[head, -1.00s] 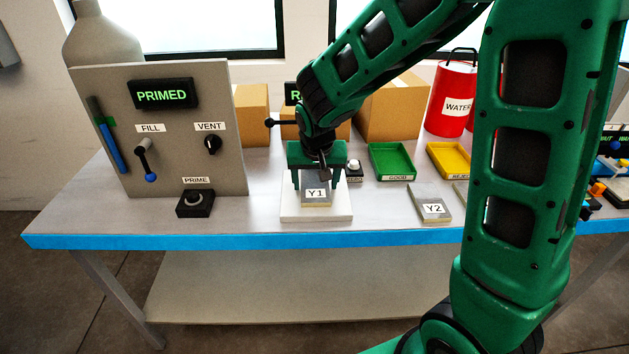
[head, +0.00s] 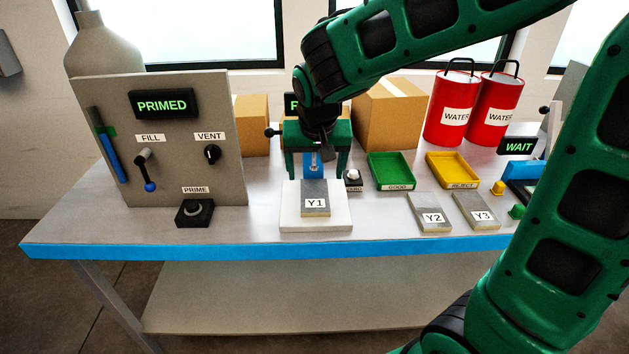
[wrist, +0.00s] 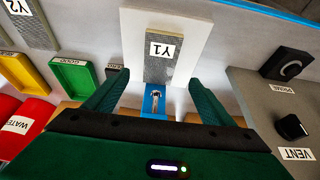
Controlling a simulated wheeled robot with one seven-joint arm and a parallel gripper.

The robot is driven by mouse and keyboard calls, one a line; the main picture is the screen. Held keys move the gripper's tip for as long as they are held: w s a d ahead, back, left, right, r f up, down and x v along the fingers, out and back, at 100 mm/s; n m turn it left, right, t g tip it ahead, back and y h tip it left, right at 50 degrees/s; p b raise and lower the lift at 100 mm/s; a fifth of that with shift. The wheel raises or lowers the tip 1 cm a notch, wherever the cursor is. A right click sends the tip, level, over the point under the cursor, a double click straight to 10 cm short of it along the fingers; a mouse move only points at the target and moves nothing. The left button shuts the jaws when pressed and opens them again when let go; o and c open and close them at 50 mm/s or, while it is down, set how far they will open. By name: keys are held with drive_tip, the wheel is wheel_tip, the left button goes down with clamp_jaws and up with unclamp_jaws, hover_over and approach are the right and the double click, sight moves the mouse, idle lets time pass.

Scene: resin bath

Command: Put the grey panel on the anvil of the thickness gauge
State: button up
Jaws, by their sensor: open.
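The grey panel labelled Y1 (head: 314,190) lies flat on a white slab (head: 291,216), which looks like the base of the thickness gauge. It also shows in the wrist view (wrist: 160,68). A blue upright part (wrist: 147,104) with a metal pin stands behind the panel; I cannot make out a separate anvil. My gripper (head: 315,176) is open and empty, above and behind the panel, its fingers either side of the blue part. The fingers also show in the wrist view (wrist: 153,88). Two more grey panels, Y2 (head: 430,208) and Y3 (head: 474,206), lie on the table to the right.
A grey control panel (head: 215,115) reading PRIMED stands left. A green tray (head: 390,170) and yellow tray (head: 452,168) lie right of the slab. Cardboard boxes (head: 389,120) and two red water cans (head: 448,115) stand behind. A display (head: 518,146) reads WAIT at right.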

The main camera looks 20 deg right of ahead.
drive_tip(key=s+d+r+m+g, duration=0.1)
drive_tip(key=s+d+m+g, duration=0.1)
drive_tip(key=s+d, duration=1.1)
drive_tip(key=s+d+f+g, duration=0.1)
drive_tip(key=s+d, duration=0.1)
drive_tip(key=s, duration=0.5)
drive_tip(key=s+d+f+g+y, duration=0.1)
drive_tip(key=s+d, duration=0.2)
drive_tip(key=s, duration=0.5)
drive_tip(key=shift+d+f+m+y, duration=0.25)
drive_tip(key=shift+d+m+y, duration=0.05)
drive_tip(key=shift+d+m, duration=0.1)
drive_tip(key=shift+w, duration=0.1)
drive_tip(key=shift+w+f, duration=0.25)
drive_tip(key=shift+w, duration=0.4)
